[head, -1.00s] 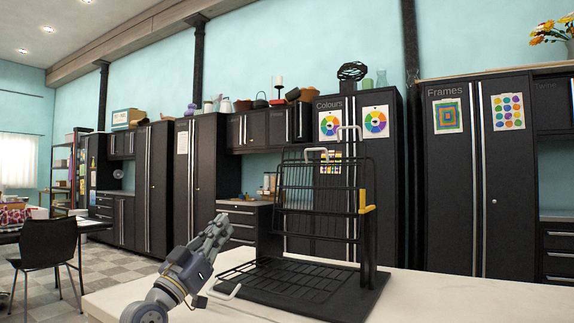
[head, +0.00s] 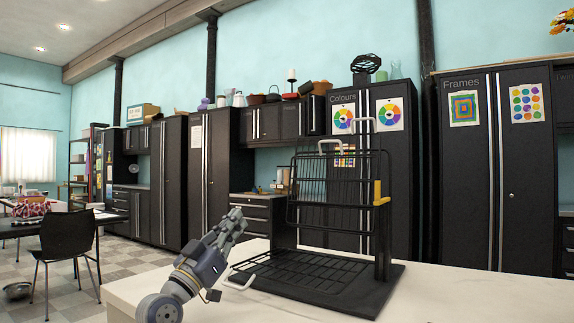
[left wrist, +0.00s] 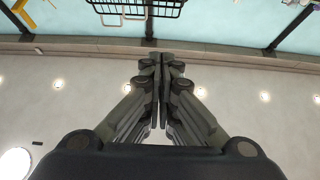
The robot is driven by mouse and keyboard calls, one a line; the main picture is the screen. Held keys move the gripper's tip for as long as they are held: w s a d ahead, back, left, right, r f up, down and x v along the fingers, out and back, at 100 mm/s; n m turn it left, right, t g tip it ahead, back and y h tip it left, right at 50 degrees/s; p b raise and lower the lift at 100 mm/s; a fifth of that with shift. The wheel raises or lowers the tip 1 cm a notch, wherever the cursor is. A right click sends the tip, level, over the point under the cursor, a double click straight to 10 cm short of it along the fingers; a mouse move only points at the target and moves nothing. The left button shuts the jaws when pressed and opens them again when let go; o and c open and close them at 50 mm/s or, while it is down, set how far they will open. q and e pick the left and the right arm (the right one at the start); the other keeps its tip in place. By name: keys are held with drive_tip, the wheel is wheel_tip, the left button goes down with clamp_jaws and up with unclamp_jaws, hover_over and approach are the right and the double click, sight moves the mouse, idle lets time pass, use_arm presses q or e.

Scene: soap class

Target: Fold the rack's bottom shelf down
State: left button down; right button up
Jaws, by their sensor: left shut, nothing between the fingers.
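The black wire rack (head: 385,225) stands on a pale worktop. Its low wire shelf (head: 305,268) lies flat over the dark base, with a white handle (head: 238,284) at its left front. Above it, wire shelf panels (head: 330,190) stand upright, with white handles at the top and a yellow piece (head: 380,194) on the right post. My left gripper (head: 236,218) is shut and empty, pointing up, left of the rack and apart from it in the picture. Its closed fingers also show in the left wrist view (left wrist: 160,62). My right gripper is not in view.
The pale worktop (head: 480,295) is clear to the right of the rack. Black cabinets (head: 490,180) line the wall behind. A black chair (head: 68,240) and a table stand at the far left, with open floor between.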

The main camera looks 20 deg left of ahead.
use_arm(q)
drive_tip(key=shift+f, duration=0.1)
drive_tip(key=s+a+f, duration=0.1)
drive_tip(key=s+a, duration=0.1)
drive_tip(key=s, duration=1.2)
drive_tip(key=shift+s+f, duration=0.2)
drive_tip(key=shift+f, duration=0.05)
